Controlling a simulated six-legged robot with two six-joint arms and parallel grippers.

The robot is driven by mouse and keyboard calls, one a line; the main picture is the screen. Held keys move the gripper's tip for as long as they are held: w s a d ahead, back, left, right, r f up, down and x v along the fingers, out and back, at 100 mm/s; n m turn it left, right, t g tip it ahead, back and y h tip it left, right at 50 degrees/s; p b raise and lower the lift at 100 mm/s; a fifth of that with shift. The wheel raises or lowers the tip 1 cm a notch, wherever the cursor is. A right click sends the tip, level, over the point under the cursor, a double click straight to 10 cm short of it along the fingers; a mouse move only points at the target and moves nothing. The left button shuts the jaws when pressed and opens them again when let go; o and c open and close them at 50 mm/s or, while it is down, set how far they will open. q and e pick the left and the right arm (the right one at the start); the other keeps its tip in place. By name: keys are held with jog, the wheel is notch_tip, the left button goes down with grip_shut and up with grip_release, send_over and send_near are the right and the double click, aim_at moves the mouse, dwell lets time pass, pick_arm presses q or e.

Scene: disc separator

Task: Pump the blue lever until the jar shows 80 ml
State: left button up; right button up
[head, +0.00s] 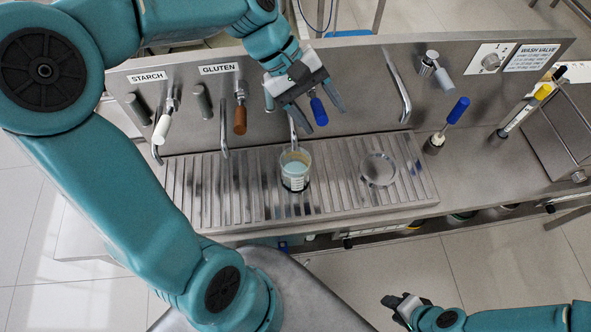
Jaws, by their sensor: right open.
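The blue lever (319,112) hangs from the steel back panel, right of the white and brown levers. My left gripper (318,113) is at it, with its fingers spread apart on either side of the blue handle. I cannot tell whether either finger touches it. The clear jar (295,170) stands upright on the ribbed drain tray (232,195), below the blue lever and under a spout. It holds pale liquid; its marks are too small to read. My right gripper (391,302) is open and empty at the bottom, away from the panel.
The white lever (162,128) is under the STARCH label, the brown lever (240,118) under GLUTEN. A blue-handled tool (456,112) and a yellow-handled tool (527,107) stand at right. An empty ring (378,169) marks the tray's right side.

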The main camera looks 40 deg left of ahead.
pick_arm(q)
jog(key=o, duration=0.4)
jog(key=shift+c, duration=0.2)
jog(key=shift+s+r, duration=0.1)
jog(key=shift+r, duration=0.05)
jog(key=p+v, duration=0.2)
jog(key=v, duration=0.1)
jog(key=shift+p+v, duration=0.35)
jog(key=shift+v, duration=1.95)
jog(key=shift+a, duration=0.15)
